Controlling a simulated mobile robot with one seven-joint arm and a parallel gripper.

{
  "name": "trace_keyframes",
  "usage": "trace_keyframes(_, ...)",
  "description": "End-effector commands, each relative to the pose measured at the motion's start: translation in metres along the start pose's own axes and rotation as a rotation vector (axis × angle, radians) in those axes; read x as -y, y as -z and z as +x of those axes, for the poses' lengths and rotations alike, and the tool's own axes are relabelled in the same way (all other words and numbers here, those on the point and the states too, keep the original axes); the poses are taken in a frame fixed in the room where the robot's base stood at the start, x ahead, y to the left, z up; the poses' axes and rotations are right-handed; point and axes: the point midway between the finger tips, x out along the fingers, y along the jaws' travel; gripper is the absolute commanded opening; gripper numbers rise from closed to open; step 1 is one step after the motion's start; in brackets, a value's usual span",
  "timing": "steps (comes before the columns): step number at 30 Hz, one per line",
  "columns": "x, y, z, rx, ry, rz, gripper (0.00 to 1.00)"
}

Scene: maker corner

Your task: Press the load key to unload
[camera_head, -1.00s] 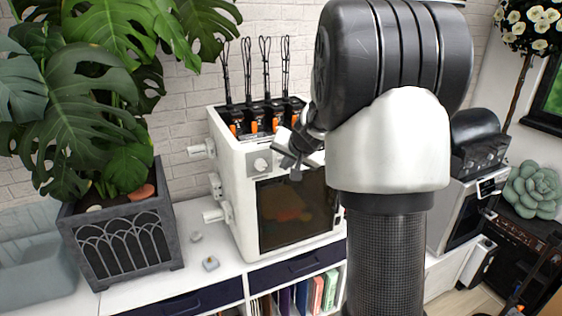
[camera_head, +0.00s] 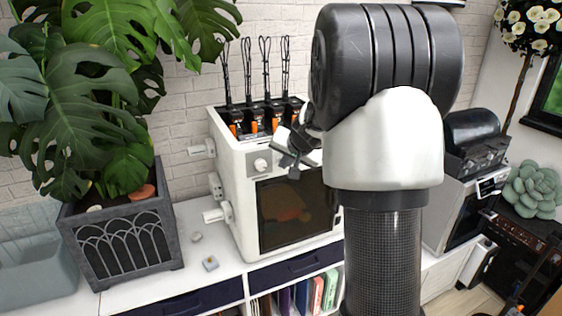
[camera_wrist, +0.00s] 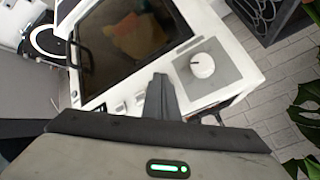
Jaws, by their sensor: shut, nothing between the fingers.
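A white machine (camera_head: 232,165) with a dark front window (camera_head: 290,212) stands on the white counter. In the wrist view, a round white knob (camera_wrist: 202,65) sits on a grey panel (camera_wrist: 222,82), and small pale keys (camera_wrist: 120,107) line the front beside the window (camera_wrist: 125,40). I cannot read which is the load key. My gripper (camera_wrist: 158,82) is shut and empty, its tips over the front between the keys and the knob panel. I cannot tell whether they touch. In the head view, my gripper (camera_head: 287,160) is at the machine's upper front, right of the knob (camera_head: 262,165); my arm hides the keys.
Several black holders with orange parts (camera_head: 254,126) top the machine. A planter (camera_head: 125,240) with a large-leaved plant stands left, and small items (camera_head: 210,263) lie on the counter between. Another machine (camera_head: 455,215) stands right, partly behind my arm.

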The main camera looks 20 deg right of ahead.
Motion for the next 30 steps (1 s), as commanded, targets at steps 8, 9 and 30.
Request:
trace_keyframes(8, 0.001, 0.0, 0.0, 0.0, 0.0, 0.0, 0.0)
trace_keyframes(9, 0.0, 0.0, 0.0, -0.001, 0.0, 0.0, 0.0)
trace_keyframes(30, -0.008, -0.007, -0.011, -0.001, 0.0, 0.0, 0.0)
